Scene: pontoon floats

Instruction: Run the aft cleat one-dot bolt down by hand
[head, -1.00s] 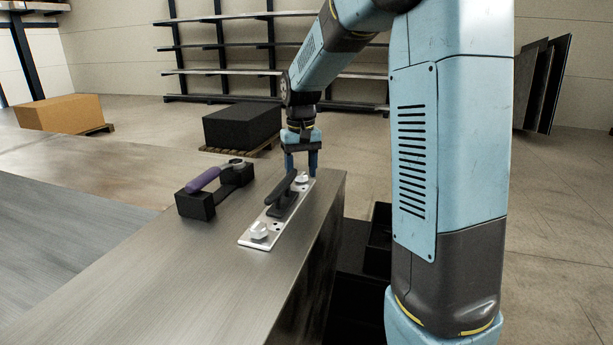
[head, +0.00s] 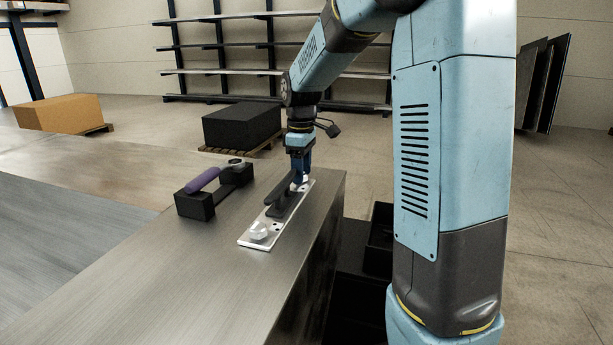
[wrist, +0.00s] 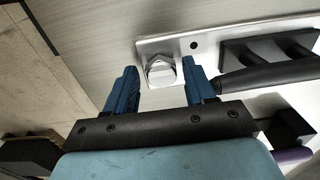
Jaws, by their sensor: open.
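A dark cleat (head: 282,203) stands on a pale plate (head: 248,242) on the metal deck; it also shows in the wrist view (wrist: 262,76). A white bolt head (head: 259,230) sits at the plate's near end. Another white bolt head (wrist: 160,72) is at the far end, partly hidden by my gripper (head: 300,178) in the head view. In the wrist view my gripper (wrist: 160,82) is open, one finger on each side of this far bolt, with gaps visible. I cannot make out dot marks that tell which bolt is which.
A ratchet-like tool with a purple handle (head: 203,180) rests on a black holder (head: 195,206) left of the plate. The deck drops off at its right edge, with dark bins (head: 380,238) below. The deck in front of the plate is clear.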

